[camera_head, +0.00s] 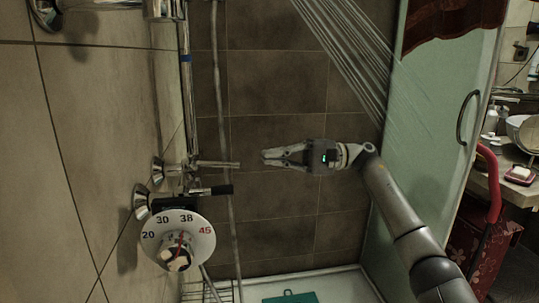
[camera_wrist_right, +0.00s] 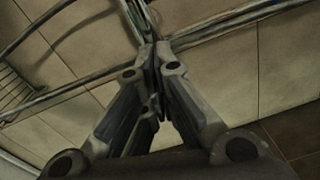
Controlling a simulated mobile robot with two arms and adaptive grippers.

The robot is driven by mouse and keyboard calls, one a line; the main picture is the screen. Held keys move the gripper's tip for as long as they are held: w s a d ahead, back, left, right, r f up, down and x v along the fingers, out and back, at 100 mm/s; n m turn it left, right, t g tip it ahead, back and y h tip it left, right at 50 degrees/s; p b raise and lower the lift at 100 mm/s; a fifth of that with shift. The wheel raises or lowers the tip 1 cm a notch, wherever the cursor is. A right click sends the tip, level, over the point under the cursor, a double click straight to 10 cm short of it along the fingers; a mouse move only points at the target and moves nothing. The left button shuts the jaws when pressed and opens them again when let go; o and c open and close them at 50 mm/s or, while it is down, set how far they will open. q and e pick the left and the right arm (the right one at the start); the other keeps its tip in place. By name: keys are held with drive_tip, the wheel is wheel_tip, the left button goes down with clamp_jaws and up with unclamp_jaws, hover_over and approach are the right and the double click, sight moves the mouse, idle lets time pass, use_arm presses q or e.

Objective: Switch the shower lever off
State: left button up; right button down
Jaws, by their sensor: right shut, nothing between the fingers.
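The shower lever (camera_head: 212,190) is a thin rod with a black grip, pointing right from the wall fitting just above the round temperature dial (camera_head: 200,228). Water streams (camera_head: 350,50) fall across the upper right of the head view. My right gripper (camera_head: 265,157) is shut and empty, its fingertips pointing left. In the head view it appears to the right of the lever and a little higher, with a visible gap between them. In the right wrist view the closed fingertips (camera_wrist_right: 156,45) appear in front of metal pipes; I cannot identify the lever there. My left gripper is not in view.
A bare metal spout (camera_head: 215,164) sticks out above the lever. A vertical pipe and hose (camera_head: 220,90) run along the tiled wall. A green glass door (camera_head: 435,110) stands at right. A green mat (camera_head: 290,297) lies in the tray below.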

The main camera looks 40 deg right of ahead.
sight(213, 165)
use_arm(q)
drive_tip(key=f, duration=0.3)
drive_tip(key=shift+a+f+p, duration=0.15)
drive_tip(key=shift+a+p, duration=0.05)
drive_tip(key=shift+p, duration=0.15)
use_arm(e)
drive_tip(key=a+r, duration=0.1)
drive_tip(key=a, duration=0.8)
drive_tip(key=shift+a+r, duration=0.2)
drive_tip(key=shift+r, duration=0.05)
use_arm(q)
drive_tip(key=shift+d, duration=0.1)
use_arm(e)
drive_tip(key=shift+d, duration=0.1)
